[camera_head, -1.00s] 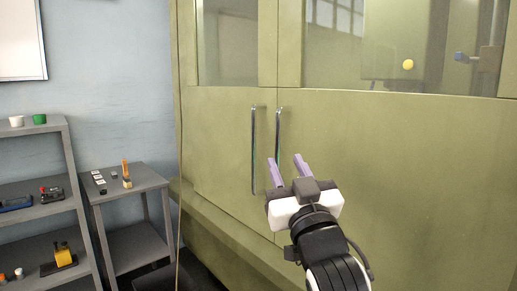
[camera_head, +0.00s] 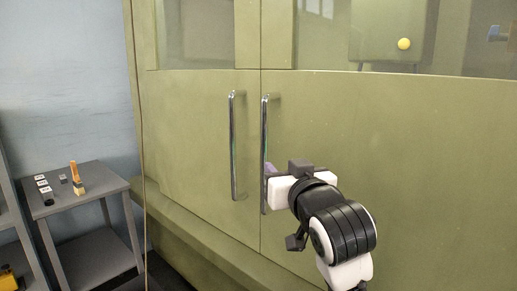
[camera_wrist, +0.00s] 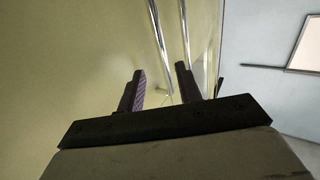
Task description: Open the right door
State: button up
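The right door (camera_head: 400,150) of the green cabinet is closed, flush with the left door (camera_head: 185,140). Its long vertical metal handle (camera_head: 264,135) stands just right of the seam. My gripper (camera_head: 268,170) is at the lower part of this handle; its body hides most of the fingers in the head view. In the wrist view my gripper (camera_wrist: 161,72) has its two purple fingers apart, and a handle (camera_wrist: 162,50) shows in the gap between them. I cannot tell whether the bar is within the fingers' reach.
The left door's handle (camera_head: 233,145) stands close beside the right one. A grey side table (camera_head: 100,188) with small items is at the left, by the blue wall. A ledge (camera_head: 190,228) runs along the cabinet's base. A yellow ball (camera_head: 404,44) shows at the right door's window.

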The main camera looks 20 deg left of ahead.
aim_at(266, 151)
jog(key=p+x, duration=0.2)
jog(key=x, duration=1)
jog(key=shift+w+a, duration=0.25)
jog(key=shift+c, duration=0.2)
grip_shut()
